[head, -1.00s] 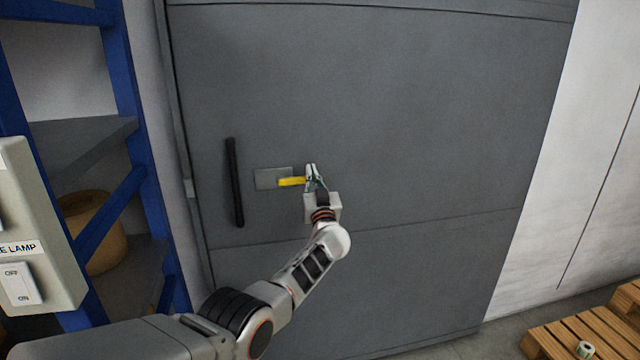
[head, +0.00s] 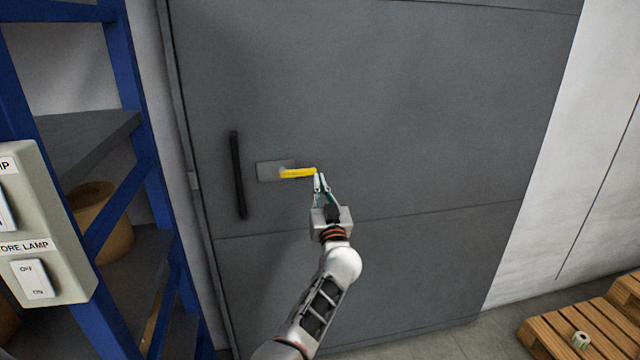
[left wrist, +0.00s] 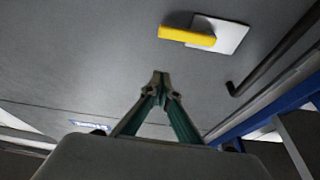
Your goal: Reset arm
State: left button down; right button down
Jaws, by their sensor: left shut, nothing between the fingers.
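My left gripper (head: 319,180) is in front of the large grey door (head: 400,120), just below the free right end of the yellow lever handle (head: 298,173). The lever sits on a light grey plate (head: 266,171) and points right, about level. In the left wrist view, the gripper's fingertips (left wrist: 161,77) meet with nothing between them. The yellow lever (left wrist: 187,36) shows beyond them there, apart from the fingers. My right gripper is not in view.
A black vertical pull bar (head: 237,175) is on the door left of the plate. A blue shelf rack (head: 130,110) and a lamp switch box (head: 45,235) stand at the left.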

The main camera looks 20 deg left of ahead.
pick_arm(q)
jog(key=shift+s, duration=0.1)
dwell(0.4)
jog(key=s+d+f+m+h, duration=0.2)
jog(key=s+f+m+h, duration=0.3)
jog(key=s+f, duration=0.55)
jog(key=s+d+f+m+h, duration=0.25)
jog(key=s+f+h, duration=0.45)
jog(key=f, duration=0.7)
jog(key=s+f+m+g, duration=0.1)
jog(key=s+f+g, duration=0.3)
jog(key=s, duration=1)
jog(key=s+d+f+m+g+h, duration=0.1)
jog(key=s+f+g, duration=0.3)
jog(key=s+f, duration=0.7)
jog(key=s, duration=0.4)
jog(key=shift+s+f, duration=0.15)
jog(key=shift+s, duration=0.05)
jog(key=shift+d, duration=0.1)
